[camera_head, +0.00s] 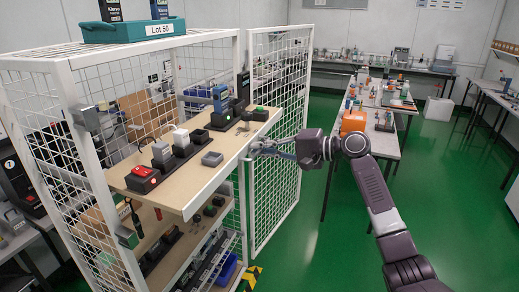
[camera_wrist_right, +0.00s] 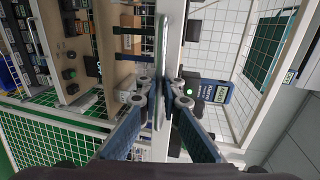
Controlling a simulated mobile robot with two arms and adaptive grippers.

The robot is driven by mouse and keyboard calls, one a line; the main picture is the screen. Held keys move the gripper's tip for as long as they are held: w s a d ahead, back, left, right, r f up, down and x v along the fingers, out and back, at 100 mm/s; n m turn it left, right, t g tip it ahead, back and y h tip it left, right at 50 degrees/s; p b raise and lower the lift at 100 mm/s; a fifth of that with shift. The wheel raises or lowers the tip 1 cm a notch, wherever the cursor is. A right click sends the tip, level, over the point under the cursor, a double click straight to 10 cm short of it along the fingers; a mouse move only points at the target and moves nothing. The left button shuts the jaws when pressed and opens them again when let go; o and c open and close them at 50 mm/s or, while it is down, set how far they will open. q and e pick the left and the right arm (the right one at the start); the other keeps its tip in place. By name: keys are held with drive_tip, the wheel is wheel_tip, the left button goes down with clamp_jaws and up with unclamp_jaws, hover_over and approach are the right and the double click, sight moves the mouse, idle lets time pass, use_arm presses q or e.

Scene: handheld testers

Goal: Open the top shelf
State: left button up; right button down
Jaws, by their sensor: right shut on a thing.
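The top shelf (camera_head: 223,170) is a pale wooden board with a light front edge, in the white mesh cabinet. It juts out past the cabinet's front posts and carries several handheld testers. My right gripper (camera_head: 258,150) is at the shelf's front edge, towards its right end. In the right wrist view my right gripper (camera_wrist_right: 160,100) is shut on a slim metal handle bar (camera_wrist_right: 162,45), which runs between its fingertips. How the bar joins the shelf is hidden by the fingers. My left gripper is not in view.
The mesh door (camera_head: 283,190) stands open just beyond my right gripper. A lower shelf (camera_head: 172,262) with devices lies beneath the top one. A teal Lot 50 bin (camera_head: 130,32) sits on the cabinet. A worktable (camera_head: 385,143) stands behind my right arm; green floor between is clear.

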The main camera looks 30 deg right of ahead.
drive_tip(key=c, duration=2.4)
unclamp_jaws()
drive_tip(key=v, duration=1.2)
drive_tip(key=shift+f, duration=0.15)
